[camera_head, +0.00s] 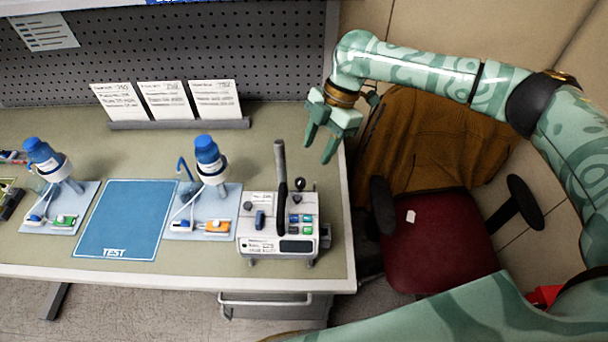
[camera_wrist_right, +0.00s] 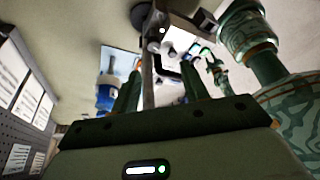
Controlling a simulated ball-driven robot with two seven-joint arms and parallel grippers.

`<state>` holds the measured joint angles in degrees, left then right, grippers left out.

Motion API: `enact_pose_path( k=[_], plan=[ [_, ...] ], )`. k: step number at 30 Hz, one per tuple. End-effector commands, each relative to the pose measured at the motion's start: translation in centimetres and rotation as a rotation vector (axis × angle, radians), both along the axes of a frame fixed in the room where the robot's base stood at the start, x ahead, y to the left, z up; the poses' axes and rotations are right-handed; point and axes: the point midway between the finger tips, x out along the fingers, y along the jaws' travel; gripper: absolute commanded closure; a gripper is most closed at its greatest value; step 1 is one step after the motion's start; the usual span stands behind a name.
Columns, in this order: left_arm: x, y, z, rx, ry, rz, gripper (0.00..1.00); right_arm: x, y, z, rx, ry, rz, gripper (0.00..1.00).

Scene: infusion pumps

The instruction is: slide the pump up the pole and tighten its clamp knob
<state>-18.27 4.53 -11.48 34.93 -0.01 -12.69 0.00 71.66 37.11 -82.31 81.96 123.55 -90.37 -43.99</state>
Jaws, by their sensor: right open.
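The white pump (camera_head: 258,243), with a dark display and coloured buttons, is low on the upright grey pole (camera_head: 280,160) at the bench's right end. A black knob (camera_head: 299,184) shows at its upper right; I cannot tell whether it is tight. My right gripper (camera_head: 318,153) is open and empty, right of the pole's top and apart from it. In the right wrist view the pole (camera_wrist_right: 148,75) appears between the spread fingers, with the pump partly hidden beyond. My left gripper is not in view.
Two blue-topped bottle stands (camera_head: 208,155) (camera_head: 43,158) and a blue TEST mat (camera_head: 120,222) lie left of the pump. Label cards (camera_head: 167,101) stand behind, before a pegboard (camera_head: 200,50). A red chair (camera_head: 440,245) is right of the bench edge.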

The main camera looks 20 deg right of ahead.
Motion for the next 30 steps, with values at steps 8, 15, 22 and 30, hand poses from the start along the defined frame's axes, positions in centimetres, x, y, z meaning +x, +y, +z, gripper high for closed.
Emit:
enact_pose_path(
  k=[8, 15, 22, 30],
  plan=[
    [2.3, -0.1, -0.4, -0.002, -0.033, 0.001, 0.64, -0.8, 2.5, -6.3, -0.001, 0.004, 0.001, 0.55],
    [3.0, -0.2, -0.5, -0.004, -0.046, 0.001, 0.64, -1.1, 3.4, -8.8, 0.000, 0.002, -0.001, 0.55],
    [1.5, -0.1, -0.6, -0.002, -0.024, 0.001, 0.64, -1.1, 3.5, -9.1, 0.000, 0.000, -0.001, 0.55],
    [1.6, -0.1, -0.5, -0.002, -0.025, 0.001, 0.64, -1.1, 3.5, -9.0, 0.000, 0.000, -0.001, 1.00]
  ],
)
